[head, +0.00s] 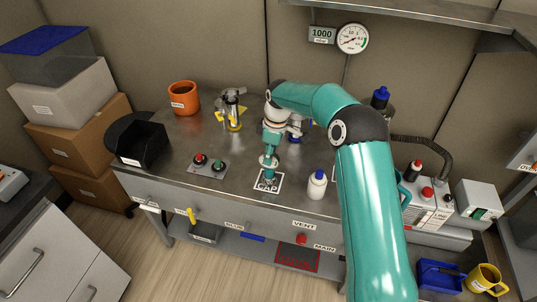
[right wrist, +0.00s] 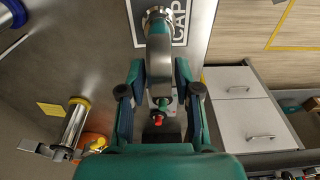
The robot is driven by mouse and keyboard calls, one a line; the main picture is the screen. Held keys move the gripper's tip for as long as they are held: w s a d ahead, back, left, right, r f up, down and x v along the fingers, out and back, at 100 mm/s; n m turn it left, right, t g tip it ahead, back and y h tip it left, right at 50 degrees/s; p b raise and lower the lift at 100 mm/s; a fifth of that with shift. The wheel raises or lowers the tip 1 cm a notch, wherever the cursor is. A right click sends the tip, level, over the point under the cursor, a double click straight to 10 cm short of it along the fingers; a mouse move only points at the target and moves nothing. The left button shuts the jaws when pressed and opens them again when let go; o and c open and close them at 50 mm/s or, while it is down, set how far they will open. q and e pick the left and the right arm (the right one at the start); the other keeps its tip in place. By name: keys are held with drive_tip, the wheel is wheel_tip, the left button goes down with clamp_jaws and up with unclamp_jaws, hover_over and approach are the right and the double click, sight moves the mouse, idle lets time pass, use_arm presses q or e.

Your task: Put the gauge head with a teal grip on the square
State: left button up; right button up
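The gauge head with a teal grip (head: 268,162) stands upright over the white square marked CAP (head: 260,188) at the bench's front edge. In the right wrist view its grey body (right wrist: 159,62) lies between my finger ends, and its metal end overlaps the CAP square (right wrist: 181,38). I cannot tell whether it touches the square. My right gripper (head: 271,145) reaches down from above and appears shut on it; the fingers also show in the right wrist view (right wrist: 159,76). My left gripper is not in view.
A red and green button box (head: 209,165) lies left of the square, and a white bottle with blue cap (head: 317,185) stands right. A metal piece with yellow parts (head: 233,112) and an orange mug (head: 184,98) stand behind. A black bin (head: 140,146) is at left.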

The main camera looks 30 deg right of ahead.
drive_tip(key=shift+o, duration=0.7)
drive_tip(key=shift+r, duration=0.15)
wheel_tip(320, 180, up, 12)
drive_tip(key=s, duration=0.1)
drive_tip(key=shift+d, duration=0.45)
